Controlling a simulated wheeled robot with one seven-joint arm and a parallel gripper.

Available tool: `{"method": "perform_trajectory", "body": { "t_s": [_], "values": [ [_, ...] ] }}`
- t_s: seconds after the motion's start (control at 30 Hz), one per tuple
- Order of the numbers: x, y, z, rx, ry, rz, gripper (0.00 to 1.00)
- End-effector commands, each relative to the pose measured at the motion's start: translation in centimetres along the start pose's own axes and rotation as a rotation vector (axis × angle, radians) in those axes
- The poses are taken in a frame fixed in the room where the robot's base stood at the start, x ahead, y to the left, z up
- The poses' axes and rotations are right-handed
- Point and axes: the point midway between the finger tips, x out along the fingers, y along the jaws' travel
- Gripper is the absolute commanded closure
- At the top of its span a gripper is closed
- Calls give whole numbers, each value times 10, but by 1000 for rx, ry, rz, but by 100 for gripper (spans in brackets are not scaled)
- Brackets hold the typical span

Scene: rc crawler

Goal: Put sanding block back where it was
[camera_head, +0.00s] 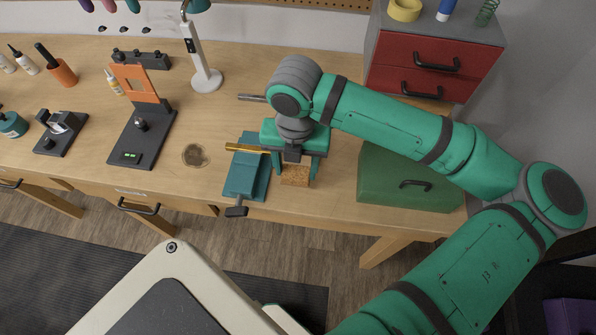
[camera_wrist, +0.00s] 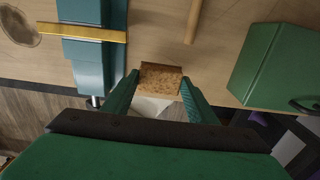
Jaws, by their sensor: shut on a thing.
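The sanding block (camera_head: 294,177) is a brown, speckled cork-like block. It is between the fingers of my gripper (camera_head: 293,174), which is shut on it near the front edge of the workbench, just right of the teal vise. In the wrist view the block (camera_wrist: 160,80) shows between the two green fingertips (camera_wrist: 160,88). Whether its underside touches the bench cannot be told.
The teal vise (camera_head: 242,178) with a gold bar (camera_head: 245,148) stands close on the left. A green toolbox (camera_head: 400,182) is on the right. A red drawer unit (camera_head: 425,82) stands behind my arm. A lamp (camera_head: 207,79) is at the back. A wooden rod (camera_wrist: 194,20) lies beyond the block.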

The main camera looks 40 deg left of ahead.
Motion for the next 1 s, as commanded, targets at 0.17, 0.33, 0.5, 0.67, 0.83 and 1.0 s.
{"method": "perform_trajectory", "body": {
  "t_s": [0.17,0.33,0.5,0.67,0.83,1.0],
  "values": [
    [18,-5,5,1,2,0,68],
    [38,-4,5,-1,1,0,68],
    [38,-4,5,-1,-1,0,68],
    [40,-4,5,-2,0,0,68],
    [42,-4,5,0,-1,-1,29],
    [42,-4,5,0,0,-1,29]
  ]
}}
